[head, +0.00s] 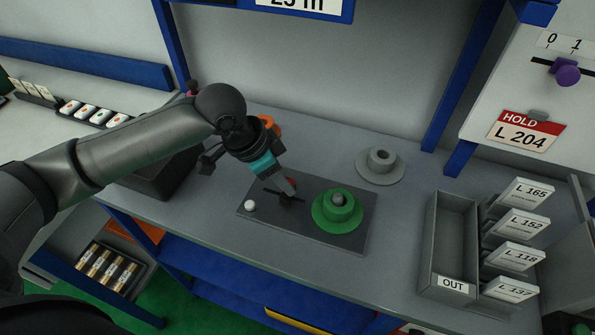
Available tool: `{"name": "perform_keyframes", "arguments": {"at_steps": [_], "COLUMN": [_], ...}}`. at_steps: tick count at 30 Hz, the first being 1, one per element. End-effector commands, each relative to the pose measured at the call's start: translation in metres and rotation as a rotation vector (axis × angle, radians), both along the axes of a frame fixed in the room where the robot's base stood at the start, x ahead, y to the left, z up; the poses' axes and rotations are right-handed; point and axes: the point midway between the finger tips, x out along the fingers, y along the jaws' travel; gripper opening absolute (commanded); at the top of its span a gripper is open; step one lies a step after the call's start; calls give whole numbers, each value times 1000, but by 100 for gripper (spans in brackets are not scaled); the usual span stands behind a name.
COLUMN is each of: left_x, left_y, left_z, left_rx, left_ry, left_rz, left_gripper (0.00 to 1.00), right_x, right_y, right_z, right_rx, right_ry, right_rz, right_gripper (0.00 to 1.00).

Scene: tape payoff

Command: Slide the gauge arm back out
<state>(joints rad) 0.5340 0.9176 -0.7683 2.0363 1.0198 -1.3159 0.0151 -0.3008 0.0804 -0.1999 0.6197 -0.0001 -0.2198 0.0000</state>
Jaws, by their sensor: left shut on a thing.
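A dark grey base plate (298,224) lies on the bench and carries a green flanged spool (326,222) on its right part. A white ball-shaped knob (249,206) sits at the plate's left. A thin dark bar, which looks like the gauge arm (299,201), lies just left of the green spool. My left gripper (288,194) reaches down onto it from the upper left and is shut on it. The fingers hide part of the bar, and a small red piece shows behind them. I cannot tell whether the bar touches the spool. My right gripper is out of view.
A grey spool (394,174) stands behind the plate. At right are an OUT tray (430,235) and a rack of labelled cards (522,224). A wall panel with a purple slider knob (566,74) is at upper right. Bench in front of the plate is clear.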

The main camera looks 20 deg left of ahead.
Motion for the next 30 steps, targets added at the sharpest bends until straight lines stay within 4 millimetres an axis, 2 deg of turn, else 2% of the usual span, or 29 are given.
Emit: {"name": "perform_keyframes", "arguments": {"at_steps": [1,6,18,19,27,30], "left_x": [0,1,2,2,2,1], "left_y": [11,32,40,40,38,38], "left_z": [4,2,0,0,0,0], "left_rx": [6,6,10,10,6,6], "left_ry": [3,1,-5,-5,-4,-3], "left_rz": [5,4,2,2,2,1], "left_gripper": [0,0,0,38,67,67], "right_x": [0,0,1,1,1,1], "right_y": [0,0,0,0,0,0], "right_z": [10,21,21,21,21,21], "right_rx": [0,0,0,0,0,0], "right_ry": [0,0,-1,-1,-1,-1], "right_rz": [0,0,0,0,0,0], "right_gripper": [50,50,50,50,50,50]}}
